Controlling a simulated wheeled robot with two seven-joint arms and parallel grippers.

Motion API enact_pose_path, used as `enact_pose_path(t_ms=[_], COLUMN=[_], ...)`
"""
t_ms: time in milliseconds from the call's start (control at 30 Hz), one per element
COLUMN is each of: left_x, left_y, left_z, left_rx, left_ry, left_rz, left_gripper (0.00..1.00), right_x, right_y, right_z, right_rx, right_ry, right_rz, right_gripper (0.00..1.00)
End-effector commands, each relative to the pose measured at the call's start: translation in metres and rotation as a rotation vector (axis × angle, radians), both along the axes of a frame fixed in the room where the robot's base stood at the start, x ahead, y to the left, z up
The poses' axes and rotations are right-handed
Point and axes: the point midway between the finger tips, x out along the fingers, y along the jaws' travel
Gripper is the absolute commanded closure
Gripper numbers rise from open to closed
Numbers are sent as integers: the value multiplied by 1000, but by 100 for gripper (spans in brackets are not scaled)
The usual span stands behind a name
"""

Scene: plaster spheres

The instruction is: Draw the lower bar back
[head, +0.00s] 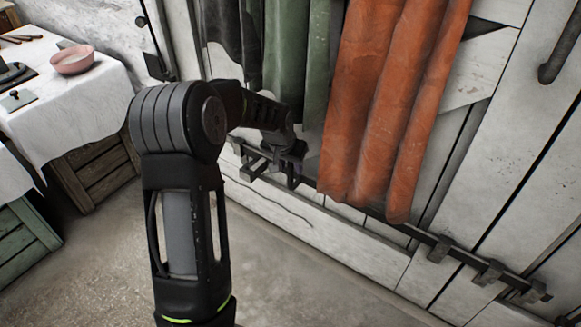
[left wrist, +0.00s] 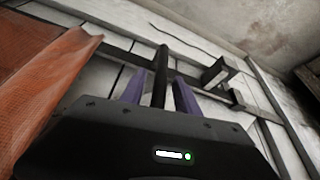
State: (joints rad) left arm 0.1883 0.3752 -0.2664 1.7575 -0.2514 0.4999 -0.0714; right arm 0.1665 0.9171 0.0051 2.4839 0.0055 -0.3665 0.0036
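The dark lower bar (head: 405,228) runs along the bottom of a white plank door (head: 375,262), through metal brackets. The wrist view shows the bar (left wrist: 192,82) with a bracket (left wrist: 218,73) on its right. My left gripper (head: 291,172) is at the bar's left part, below the hanging cloths; its fingers are hard to make out there. In the wrist view the left gripper's (left wrist: 159,96) two purple fingers stand apart on either side of an upright black handle (left wrist: 160,70), with a gap showing on each side. My right gripper is not in view.
Orange cloth (head: 375,95) and green cloth (head: 287,45) hang in front of the door, close to my left forearm. A table with a white cloth (head: 95,110) and a pink bowl (head: 72,60) stands at the left. Bare floor (head: 290,270) lies before the door.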

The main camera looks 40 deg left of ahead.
Motion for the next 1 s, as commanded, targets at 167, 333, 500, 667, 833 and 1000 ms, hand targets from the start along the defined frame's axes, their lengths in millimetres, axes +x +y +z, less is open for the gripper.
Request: enact_pose_path(t_ms=[167, 333, 500, 667, 833, 1000], left_x=[1, 0, 0, 0, 0, 0], left_y=[0, 0, 0, 0, 0, 0], left_z=[-1, 0, 0, 0, 0, 0], left_rx=[0, 0, 0, 0, 0, 0], left_ry=[0, 0, 0, 0, 0, 0], left_rz=[0, 0, 0, 1, 1, 1], left_gripper=[62, 70, 83, 97, 100, 100], right_x=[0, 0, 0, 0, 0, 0], right_y=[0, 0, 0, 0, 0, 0], right_z=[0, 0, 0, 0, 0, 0], right_rx=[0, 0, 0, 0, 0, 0], right_ry=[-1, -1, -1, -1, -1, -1], right_rz=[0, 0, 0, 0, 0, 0], right_gripper=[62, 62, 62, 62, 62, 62])
